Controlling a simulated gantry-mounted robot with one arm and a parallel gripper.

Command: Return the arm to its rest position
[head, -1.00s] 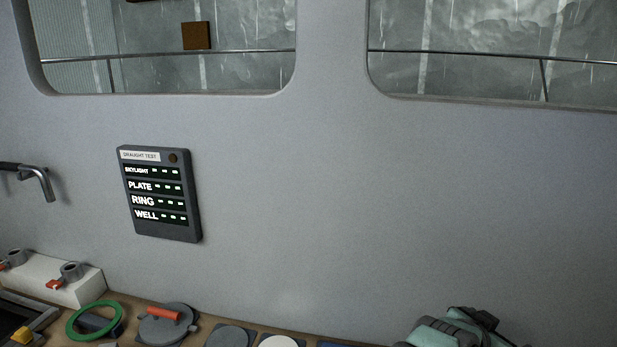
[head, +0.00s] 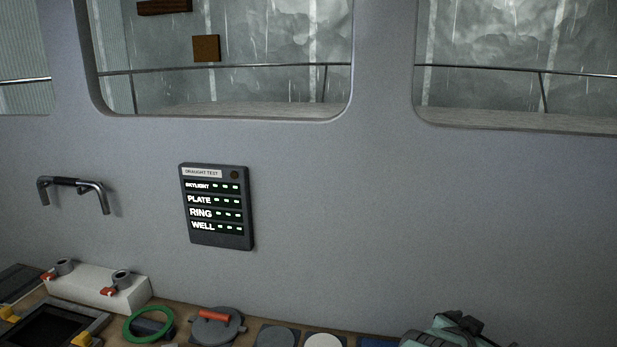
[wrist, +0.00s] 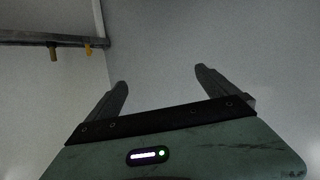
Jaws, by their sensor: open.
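My gripper (wrist: 161,80) shows in the wrist view with its two dark fingers spread apart and nothing between them. A plain pale grey surface lies beyond the fingertips. A green light glows on the gripper's body. In the head view a teal and dark grey part (head: 455,332) shows at the bottom edge; I cannot tell whether it belongs to my arm. My gripper's fingers are not visible in the head view.
A draught test panel (head: 217,207) with lit rows hangs on the grey wall. Below are a white block with valves (head: 95,285), a green ring (head: 149,325), a round plate with red handle (head: 218,324) and discs. A rail (wrist: 45,41) crosses the wrist view's upper left.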

